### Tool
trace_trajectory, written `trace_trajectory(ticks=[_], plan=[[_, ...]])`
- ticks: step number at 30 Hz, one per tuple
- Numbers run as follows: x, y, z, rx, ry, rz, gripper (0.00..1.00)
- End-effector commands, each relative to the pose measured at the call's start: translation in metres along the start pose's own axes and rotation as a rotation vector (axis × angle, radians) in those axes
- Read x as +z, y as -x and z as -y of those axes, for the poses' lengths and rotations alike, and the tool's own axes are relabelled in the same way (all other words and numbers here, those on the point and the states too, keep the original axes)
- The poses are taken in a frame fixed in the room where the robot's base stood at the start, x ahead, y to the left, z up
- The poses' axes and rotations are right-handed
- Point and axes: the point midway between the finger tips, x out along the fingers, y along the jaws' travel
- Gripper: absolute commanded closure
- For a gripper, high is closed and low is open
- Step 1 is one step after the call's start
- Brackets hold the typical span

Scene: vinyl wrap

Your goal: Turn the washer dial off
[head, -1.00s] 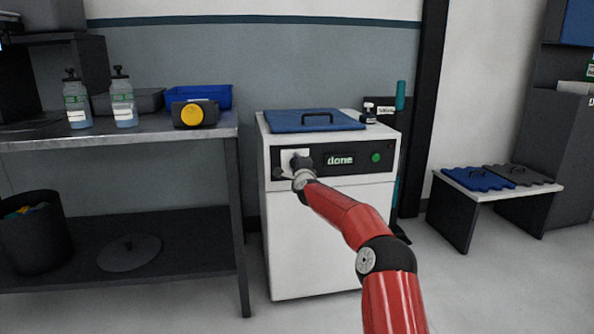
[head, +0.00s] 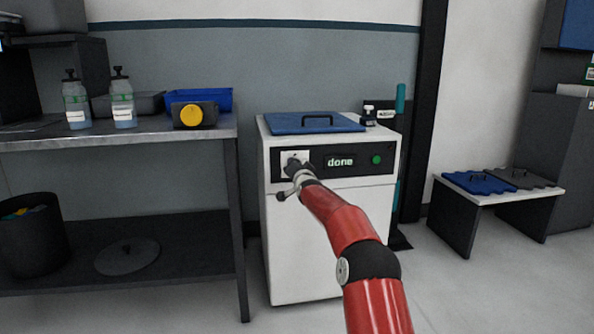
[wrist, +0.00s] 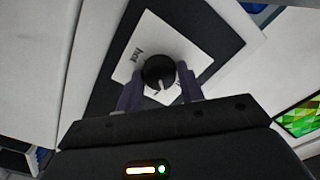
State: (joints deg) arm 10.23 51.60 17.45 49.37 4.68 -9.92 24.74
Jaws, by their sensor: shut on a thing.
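The washer (head: 320,240) is a white box with a blue lid (head: 290,124) and a dark front panel. Its display (head: 340,161) reads "done", beside a green button (head: 377,159). The dial is a round black knob (wrist: 158,72) with a pale pointer line, on a white plate (wrist: 180,45) where the word "hot" shows. My gripper (wrist: 160,88) is shut on the dial, one finger on each side. In the head view my gripper (head: 293,170) is at the white plate, and my arm hides most of the dial.
A metal bench (head: 150,137) at left holds two bottles, a blue tray (head: 215,97) and a dark box with a yellow disc (head: 194,115). A dark bin (head: 30,235) stands below. A low table (head: 500,192) with blue and grey lids stands at right. Floor between is clear.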

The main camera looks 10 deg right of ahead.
Motion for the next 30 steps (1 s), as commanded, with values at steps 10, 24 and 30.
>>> trace_trajectory(ticks=[10,24,30], plan=[[0.0022,-0.0001,0.0004,-0.001,0.329,0.003,0.85],[0.0023,-0.0002,-0.0004,0.0,0.668,0.004,0.85],[0.0024,-0.0002,-0.0008,0.0,0.736,0.005,0.85]])
